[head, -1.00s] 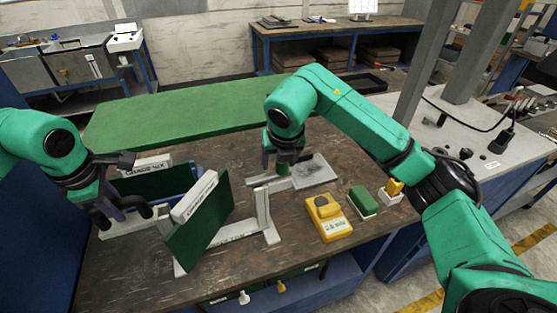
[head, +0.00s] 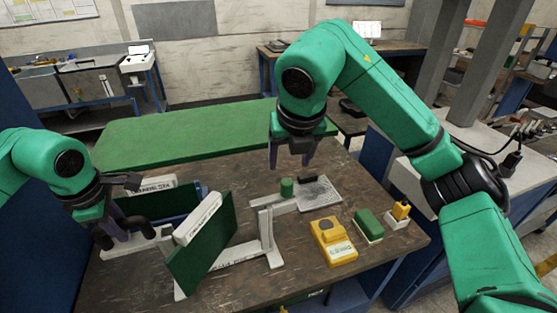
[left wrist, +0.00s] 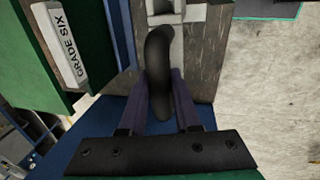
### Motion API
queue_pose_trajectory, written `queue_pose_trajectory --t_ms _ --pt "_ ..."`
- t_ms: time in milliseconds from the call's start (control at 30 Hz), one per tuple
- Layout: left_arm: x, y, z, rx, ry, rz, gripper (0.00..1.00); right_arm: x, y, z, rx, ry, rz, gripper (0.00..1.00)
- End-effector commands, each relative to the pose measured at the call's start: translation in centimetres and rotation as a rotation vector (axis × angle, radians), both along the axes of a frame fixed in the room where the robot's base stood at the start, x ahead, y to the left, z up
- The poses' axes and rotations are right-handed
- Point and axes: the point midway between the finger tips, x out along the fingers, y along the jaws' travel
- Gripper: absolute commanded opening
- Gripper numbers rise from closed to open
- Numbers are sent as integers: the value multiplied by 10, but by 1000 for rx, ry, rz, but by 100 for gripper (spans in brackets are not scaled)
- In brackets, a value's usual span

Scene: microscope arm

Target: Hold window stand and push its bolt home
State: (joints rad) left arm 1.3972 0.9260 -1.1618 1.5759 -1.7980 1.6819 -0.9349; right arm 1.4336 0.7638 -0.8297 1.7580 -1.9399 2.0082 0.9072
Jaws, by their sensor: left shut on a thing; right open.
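A pale grey stand (head: 268,238) sits on the bench, with upright pieces and a long base bar. A green cylinder (head: 287,187) stands upright at the inner end of a grey bar behind it; I cannot tell for certain which part is the bolt. My left gripper (head: 125,233) is shut on a black curved handle (left wrist: 160,70) at the stand's left end; the handle shows between its fingers in the left wrist view. My right gripper (head: 291,158) is open and empty, above the green cylinder and apart from it.
Green panels (head: 212,245) with white labels lean between the handle and the uprights. A grey plate (head: 320,193) lies behind. A yellow device (head: 333,242), a green block (head: 368,224) and a small yellow-topped item (head: 401,210) stand at right.

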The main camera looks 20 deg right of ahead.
Motion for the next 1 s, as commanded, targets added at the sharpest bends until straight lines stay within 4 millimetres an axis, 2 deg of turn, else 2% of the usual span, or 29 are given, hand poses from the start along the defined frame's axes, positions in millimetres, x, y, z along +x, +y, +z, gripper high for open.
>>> queue_pose_trajectory --t_ms 67,100,167,200,467,567,667,900,1000 --pt "0 1 0 3 0 3 0 0 0 0 0 0 0 69" --pt "0 1 0 3 0 3 39 0 0 0 0 0 0 69" --pt "0 1 0 3 0 3 62 0 0 0 0 0 0 69" --pt "0 1 0 2 0 2 66 0 0 0 0 0 0 69" --pt "0 0 0 1 0 1 66 0 0 0 0 0 0 69" --pt "-1 0 7 0 -2 1 66 0 0 0 0 0 0 69" --pt "-4 0 25 0 -5 1 66 0 0 0 0 0 0 69" --pt "-17 0 89 0 -5 1 66 0 0 0 0 0 0 69" --pt "-20 0 107 1 -3 1 66 0 0 0 0 -1 0 69"
